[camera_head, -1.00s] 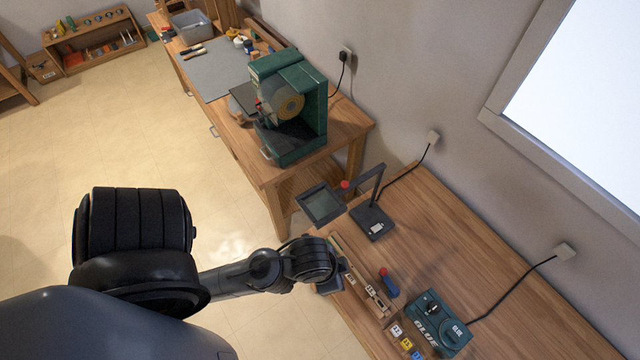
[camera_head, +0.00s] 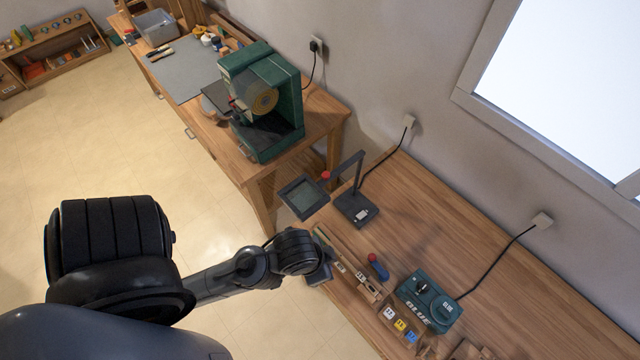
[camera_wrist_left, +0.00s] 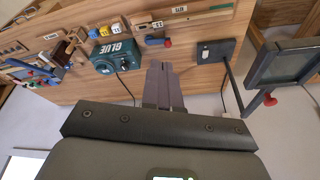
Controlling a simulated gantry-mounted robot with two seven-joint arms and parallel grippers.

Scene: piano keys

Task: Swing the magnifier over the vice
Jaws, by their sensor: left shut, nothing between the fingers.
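The magnifier (camera_head: 304,197) is a dark square-framed lens with a red knob (camera_head: 326,175), on a bent arm above a black base (camera_head: 357,210). It hangs past the bench's left end, and it also shows at the right of the left wrist view (camera_wrist_left: 287,64). A blue and red device (camera_wrist_left: 30,70) at the far left of the wrist view may be the vice; I cannot tell for sure. My left gripper (camera_head: 318,276) is near the bench's front edge, short of the magnifier. In the wrist view its fingers (camera_wrist_left: 164,88) are together and empty. My right gripper is not in view.
On the bench (camera_head: 450,230) sit a green glue box (camera_head: 428,298), a blue handle with a red end (camera_head: 378,267) and lettered cubes (camera_head: 400,324). A second bench (camera_head: 325,115) holds a green machine (camera_head: 262,100). Bare wood lies behind the glue box.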

